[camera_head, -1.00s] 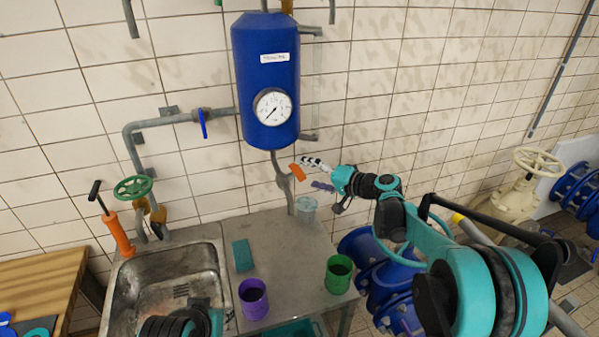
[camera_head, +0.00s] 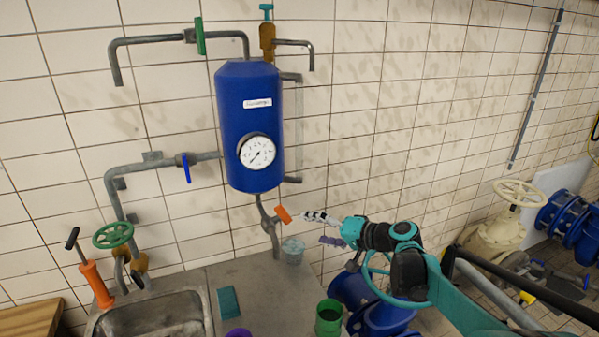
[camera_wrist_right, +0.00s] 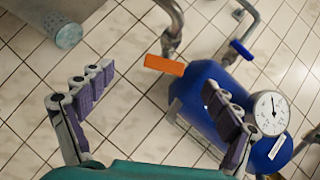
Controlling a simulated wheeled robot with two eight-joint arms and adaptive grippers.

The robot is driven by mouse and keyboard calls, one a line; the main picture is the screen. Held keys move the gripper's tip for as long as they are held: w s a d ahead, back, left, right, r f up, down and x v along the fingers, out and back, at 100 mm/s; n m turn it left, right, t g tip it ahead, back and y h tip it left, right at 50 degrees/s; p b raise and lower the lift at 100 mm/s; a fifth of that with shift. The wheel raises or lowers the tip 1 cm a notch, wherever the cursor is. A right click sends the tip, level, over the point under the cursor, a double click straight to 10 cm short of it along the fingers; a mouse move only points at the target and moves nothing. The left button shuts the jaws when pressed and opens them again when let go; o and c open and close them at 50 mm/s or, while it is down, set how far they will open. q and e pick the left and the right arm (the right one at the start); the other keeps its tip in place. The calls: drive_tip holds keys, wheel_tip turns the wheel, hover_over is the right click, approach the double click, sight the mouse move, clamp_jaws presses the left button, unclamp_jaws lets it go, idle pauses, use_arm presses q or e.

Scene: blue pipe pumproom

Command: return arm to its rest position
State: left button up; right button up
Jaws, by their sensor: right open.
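My right gripper (camera_head: 317,228) is open and empty, in front of the tiled wall just right of the orange valve handle (camera_head: 284,214) under the blue tank (camera_head: 250,125). In the right wrist view its two purple-padded fingers (camera_wrist_right: 158,80) are spread wide with nothing between the pads. The orange handle (camera_wrist_right: 164,65) shows there beyond the fingers, apart from them. My right arm reaches in from the lower right of the head view. My left gripper is not in view.
A clear cup (camera_head: 293,250) stands on the metal counter (camera_head: 262,290) below the handle. A green cup (camera_head: 328,318) stands near the counter's right edge. A sink (camera_head: 155,318) is at the left. Blue pipework (camera_head: 365,305) lies below my right arm.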

drive_tip(key=s+d+f+n+h+b, duration=0.1)
drive_tip(key=s+f, duration=0.4)
drive_tip(key=s, duration=0.5)
drive_tip(key=s+d+f+n+g+h+b, duration=0.1)
drive_tip(key=s+d+f+h, duration=0.4)
drive_tip(key=s, duration=0.5)
drive_tip(key=s+d+f+h+b, duration=0.3)
drive_tip(key=s+f+h, duration=0.2)
drive_tip(key=s, duration=0.5)
drive_tip(key=shift+s+d+f+n+g+b, duration=0.2)
drive_tip(key=shift+s+f+n+g+b, duration=0.15)
drive_tip(key=shift+f, duration=0.6)
